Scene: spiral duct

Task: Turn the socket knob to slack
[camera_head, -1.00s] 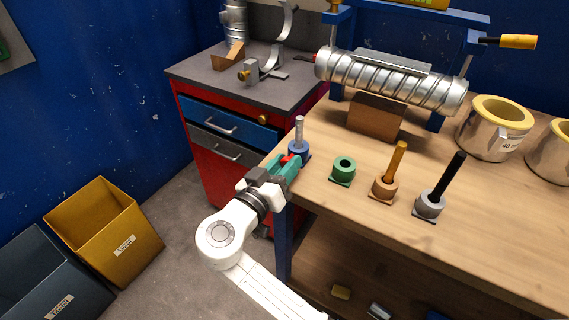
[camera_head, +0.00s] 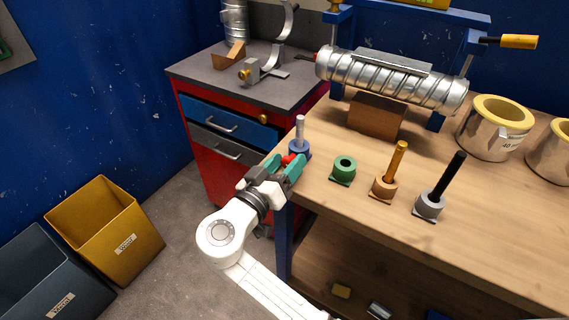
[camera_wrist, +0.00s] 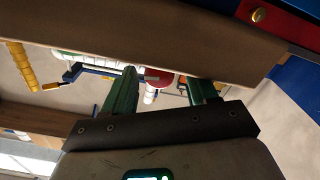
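A small red knob (camera_head: 288,159) sits on the near side of the blue socket (camera_head: 299,151) at the table's left corner. A grey pin (camera_head: 300,131) stands upright in that socket. My gripper (camera_head: 287,166) is open at the table's edge, its green fingers on either side of the red knob. In the wrist view the red knob (camera_wrist: 163,79) shows in the gap between the open fingers (camera_wrist: 160,88), with space at its sides. I cannot tell how far the knob is turned.
A green socket (camera_head: 343,170), an orange socket (camera_head: 383,188) with a yellow rod and a grey socket (camera_head: 430,205) with a black rod stand to the right. A spiral duct (camera_head: 390,82) lies behind. The red cabinet (camera_head: 222,160) is close on the left.

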